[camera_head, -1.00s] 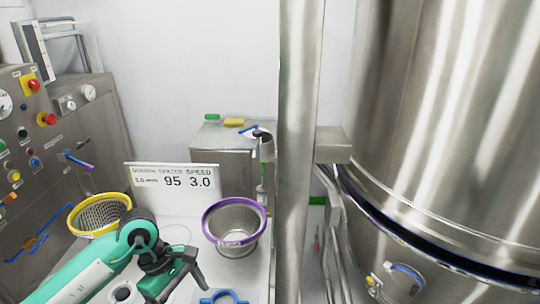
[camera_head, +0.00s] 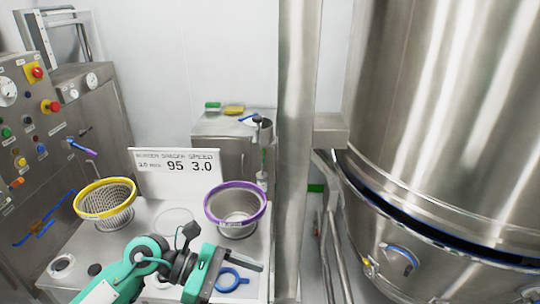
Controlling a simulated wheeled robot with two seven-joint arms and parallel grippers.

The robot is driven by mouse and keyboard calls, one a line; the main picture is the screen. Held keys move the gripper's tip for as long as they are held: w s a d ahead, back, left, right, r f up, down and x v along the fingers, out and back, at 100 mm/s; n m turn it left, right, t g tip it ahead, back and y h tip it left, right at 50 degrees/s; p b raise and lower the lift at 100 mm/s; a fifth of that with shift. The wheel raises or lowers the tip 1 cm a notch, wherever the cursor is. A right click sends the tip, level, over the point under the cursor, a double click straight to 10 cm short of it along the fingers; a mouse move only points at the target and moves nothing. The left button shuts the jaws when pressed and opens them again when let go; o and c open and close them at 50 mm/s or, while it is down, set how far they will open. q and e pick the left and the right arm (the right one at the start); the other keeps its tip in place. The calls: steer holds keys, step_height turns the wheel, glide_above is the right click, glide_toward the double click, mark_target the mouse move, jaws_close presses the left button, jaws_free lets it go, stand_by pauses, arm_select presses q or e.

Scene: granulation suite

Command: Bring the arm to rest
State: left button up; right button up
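My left arm, green and black, comes in from the bottom left. My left gripper (camera_head: 238,272) is over the front of the white worktop, beside and partly over a blue ring-shaped part (camera_head: 231,283). One dark finger shows at the far end of its jaw and points right, with a clear gap on its near side; the other finger is not clearly seen. The gripper looks open and nothing shows in it. My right gripper is not in view.
A yellow-rimmed mesh basket (camera_head: 105,185) and a purple-rimmed one (camera_head: 236,226) stand on the worktop (camera_head: 160,218) beyond the arm. A sign (camera_head: 176,187) stands behind them. A steel post (camera_head: 296,150) and large vessel (camera_head: 440,120) fill the right; a control panel (camera_head: 30,130) stands left.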

arm_select(q)
step_height(320, 180, up, 8)
steer(key=w+d+n+t+h, duration=0.1)
steer(key=d+n+t+h, duration=0.1)
steer(key=n+t+h, duration=0.45)
steer(key=w+a+r+n+t+y, duration=0.2)
steer(key=w+a+n+t, duration=0.3)
steer(key=n+t, duration=0.8)
steer(key=a+f+n+g+y, duration=0.1)
steer(key=a+f+n+y, duration=0.7)
steer(key=n, duration=0.5)
steer(key=a+f+n+y, duration=0.65)
steer(key=n+y, duration=0.45)
steer(key=n, duration=0.2)
steer(key=s+f+n+g, duration=0.8)
steer(key=s+f+g, duration=0.5)
steer(key=s+f, duration=0.55)
step_height(320, 180, down, 30)
steer(key=s+g, duration=0.1)
steer(key=s, duration=0.2)
steer(key=s+a+f, duration=0.2)
steer(key=s+f, duration=0.7)
steer(key=s+a+f+g, duration=0.1)
steer(key=s+a+f, duration=0.1)
steer(key=s+f, duration=0.7)
steer(key=shift+s+f+m, duration=0.35)
steer(key=shift+s+f, duration=0.05)
steer(key=shift+f, duration=0.3)
